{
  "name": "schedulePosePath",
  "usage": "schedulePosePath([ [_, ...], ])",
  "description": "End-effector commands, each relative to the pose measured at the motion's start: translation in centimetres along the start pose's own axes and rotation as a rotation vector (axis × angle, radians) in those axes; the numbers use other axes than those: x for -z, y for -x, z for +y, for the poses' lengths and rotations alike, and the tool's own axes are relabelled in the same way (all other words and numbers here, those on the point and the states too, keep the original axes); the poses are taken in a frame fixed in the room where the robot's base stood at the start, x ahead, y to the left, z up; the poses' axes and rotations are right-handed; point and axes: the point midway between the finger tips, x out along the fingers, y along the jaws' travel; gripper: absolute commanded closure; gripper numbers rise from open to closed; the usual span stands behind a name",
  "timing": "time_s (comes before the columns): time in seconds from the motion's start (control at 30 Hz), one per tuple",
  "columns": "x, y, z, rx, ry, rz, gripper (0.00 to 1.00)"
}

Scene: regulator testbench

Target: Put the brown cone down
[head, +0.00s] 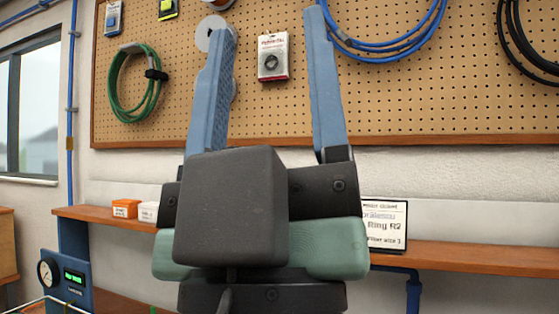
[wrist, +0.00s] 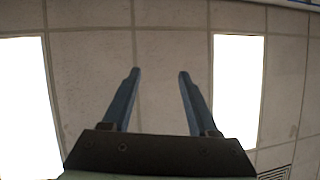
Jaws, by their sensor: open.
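My gripper (head: 268,40) stands upright in the middle of the head view, its two blue fingers spread wide apart. It is open, with nothing visible between the fingers. In the wrist view my gripper (wrist: 158,75) is also open and empty, with ceiling tiles behind it. No brown cone shows in either view.
A pegboard (head: 400,110) behind my gripper holds a green cable coil (head: 128,90), blue cable (head: 385,55) and a small package (head: 272,57). A wooden shelf (head: 460,256) carries an orange box (head: 124,208) and a sign (head: 386,225). A blue gauge unit (head: 66,280) is lower left.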

Motion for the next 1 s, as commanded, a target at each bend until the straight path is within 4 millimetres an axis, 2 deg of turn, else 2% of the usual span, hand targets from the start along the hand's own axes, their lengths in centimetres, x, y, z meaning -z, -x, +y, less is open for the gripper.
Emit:
schedulePosePath([
  [0.03,-1.5,1.2,0.7,-0.014,-0.064,-0.086,0.40],
  [0.1,-3.0,2.6,1.3,-0.020,-0.127,-0.179,0.40],
  [0.2,-4.4,4.0,1.6,-0.020,-0.180,-0.264,0.40],
  [0.33,-5.0,4.6,1.7,-0.018,-0.202,-0.303,0.40],
  [0.57,-5.0,4.6,1.7,-0.018,-0.200,-0.302,0.40],
  [0.67,-4.8,4.0,1.8,-0.018,-0.200,-0.302,0.40],
  [0.77,-4.1,2.6,2.0,-0.018,-0.199,-0.301,0.40],
  [1.0,-1.8,-2.2,2.6,-0.017,-0.199,-0.300,0.40],
])
